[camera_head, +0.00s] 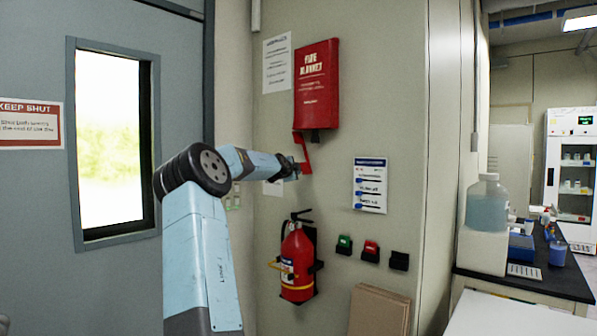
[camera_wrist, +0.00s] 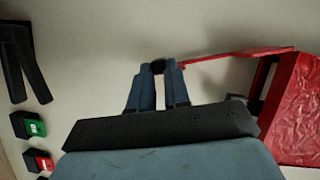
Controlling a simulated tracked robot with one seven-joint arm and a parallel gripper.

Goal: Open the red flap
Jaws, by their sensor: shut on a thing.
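The red fire blanket box (camera_head: 318,88) is fixed to the wall in the head view. Its red flap (camera_head: 302,148) hangs from the bottom of the box, swung down and away from it. In the wrist view the flap (camera_wrist: 225,55) is a thin red strip running from the box (camera_wrist: 295,105) at right to my fingertips. My gripper (camera_head: 297,170) is below the box at the flap's low end. In the wrist view my gripper (camera_wrist: 160,68) has its two fingers close together on the flap's end. The fingers partly hide that end.
A red fire extinguisher (camera_head: 297,265) hangs below my gripper. Green (camera_head: 343,243), red (camera_head: 370,250) and black (camera_head: 398,261) wall-mounted blocks are to its right. A notice (camera_head: 370,185) is on the wall. A grey door (camera_head: 180,60) is at left, a cluttered counter (camera_head: 530,283) at right.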

